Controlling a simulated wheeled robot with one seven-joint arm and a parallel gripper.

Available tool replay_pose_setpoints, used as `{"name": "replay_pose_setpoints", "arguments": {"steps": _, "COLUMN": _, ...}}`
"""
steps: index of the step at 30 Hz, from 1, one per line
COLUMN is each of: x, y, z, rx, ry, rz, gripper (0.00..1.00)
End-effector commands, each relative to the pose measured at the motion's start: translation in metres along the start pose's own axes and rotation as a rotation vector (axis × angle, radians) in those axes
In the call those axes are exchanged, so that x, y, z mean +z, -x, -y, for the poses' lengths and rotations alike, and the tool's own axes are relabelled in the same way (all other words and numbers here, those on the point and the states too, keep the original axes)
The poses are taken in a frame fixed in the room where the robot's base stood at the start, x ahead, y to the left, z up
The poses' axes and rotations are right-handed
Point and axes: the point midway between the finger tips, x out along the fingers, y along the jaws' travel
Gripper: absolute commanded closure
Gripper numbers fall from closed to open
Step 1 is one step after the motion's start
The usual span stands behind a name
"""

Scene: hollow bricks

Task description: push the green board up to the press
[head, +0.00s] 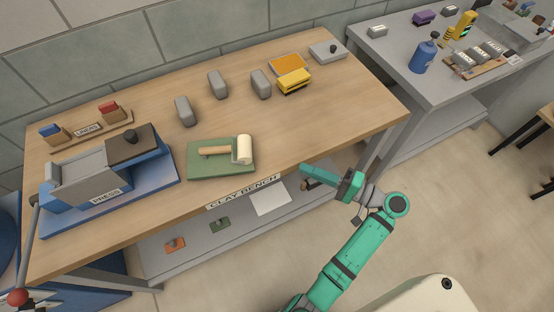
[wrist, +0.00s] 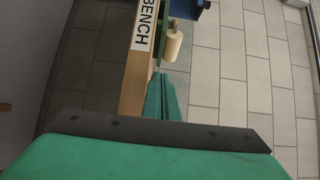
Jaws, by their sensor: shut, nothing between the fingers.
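The green board (head: 205,171) lies flat on the wooden bench, just right of the press, with a small gap between them. The grey and blue press (head: 97,183) stands at the bench's left end. My gripper (head: 304,168) is shut and empty, near the bench's front edge, right of the board and apart from it. Its fingers also show in the wrist view (wrist: 166,98), beside the bench edge.
Several grey bricks (head: 217,84) stand behind the board on the bench (head: 340,112). A yellow tool (head: 294,81), an orange tray (head: 288,64) and a grey box (head: 328,50) are at the back right. A blue bottle (head: 423,56) stands on the grey table. The bench right of the board is clear.

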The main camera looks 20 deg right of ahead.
Motion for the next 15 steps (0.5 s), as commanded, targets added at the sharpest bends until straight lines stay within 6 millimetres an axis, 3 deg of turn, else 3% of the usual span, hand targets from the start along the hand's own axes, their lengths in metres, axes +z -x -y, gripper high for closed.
{"name": "replay_pose_setpoints", "arguments": {"steps": 5, "x": 0.002, "y": -0.021, "z": -0.001, "rx": 0.002, "ry": -0.002, "rz": 0.004, "gripper": 1.0}}
{"name": "replay_pose_setpoints", "arguments": {"steps": 15, "x": 0.002, "y": -0.084, "z": -0.002, "rx": 0.002, "ry": -0.002, "rz": 0.003, "gripper": 1.0}}
